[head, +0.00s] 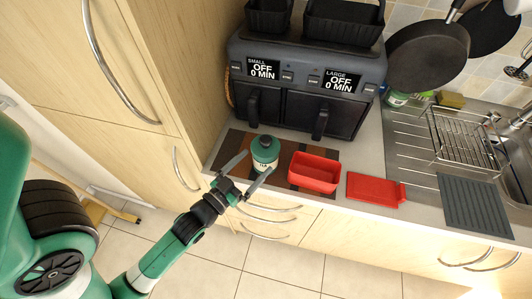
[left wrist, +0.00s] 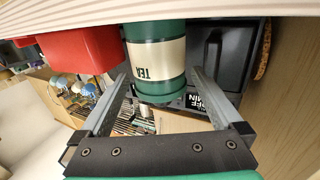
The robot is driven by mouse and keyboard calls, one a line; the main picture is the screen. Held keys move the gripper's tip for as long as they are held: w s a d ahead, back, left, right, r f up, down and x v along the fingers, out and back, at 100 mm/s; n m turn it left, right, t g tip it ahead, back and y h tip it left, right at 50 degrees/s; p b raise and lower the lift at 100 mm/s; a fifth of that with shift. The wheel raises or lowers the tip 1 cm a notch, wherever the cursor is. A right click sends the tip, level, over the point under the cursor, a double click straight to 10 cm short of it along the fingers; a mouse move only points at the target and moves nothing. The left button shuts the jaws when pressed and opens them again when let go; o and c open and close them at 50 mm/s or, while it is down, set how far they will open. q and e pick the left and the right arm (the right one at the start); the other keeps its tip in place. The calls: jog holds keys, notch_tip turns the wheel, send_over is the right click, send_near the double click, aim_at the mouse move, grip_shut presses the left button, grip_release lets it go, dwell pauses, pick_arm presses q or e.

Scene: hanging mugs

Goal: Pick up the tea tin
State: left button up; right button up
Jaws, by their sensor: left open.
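The tea tin (head: 265,153) is a green cylinder with a cream label, standing upright near the counter's front edge, in front of the air fryer. In the left wrist view the tea tin (left wrist: 156,62) shows its label reading TEA. My left gripper (head: 248,171) is open, with its fingers spread on either side of the tin at its front. In the left wrist view the gripper (left wrist: 160,95) has one finger on each side of the tin's near end, and gaps show beside the tin. My right gripper is not in view.
A red open container (head: 314,173) stands close to the right of the tin, with a red lid (head: 375,189) beyond it. The dark two-drawer air fryer (head: 305,85) stands behind. A sink with a wire rack (head: 462,137) is at the right.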

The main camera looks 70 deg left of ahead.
aim_at(267, 152)
pick_arm(q)
jog(key=shift+w+a, duration=0.25)
jog(key=shift+w, duration=0.2)
jog(key=p+x, duration=0.1)
jog(key=x, duration=0.3)
jog(key=shift+w+r, duration=0.15)
jog(key=shift+w, duration=0.1)
jog(key=shift+w+a, duration=0.2)
jog(key=shift+w, duration=0.15)
jog(key=c, duration=1.1)
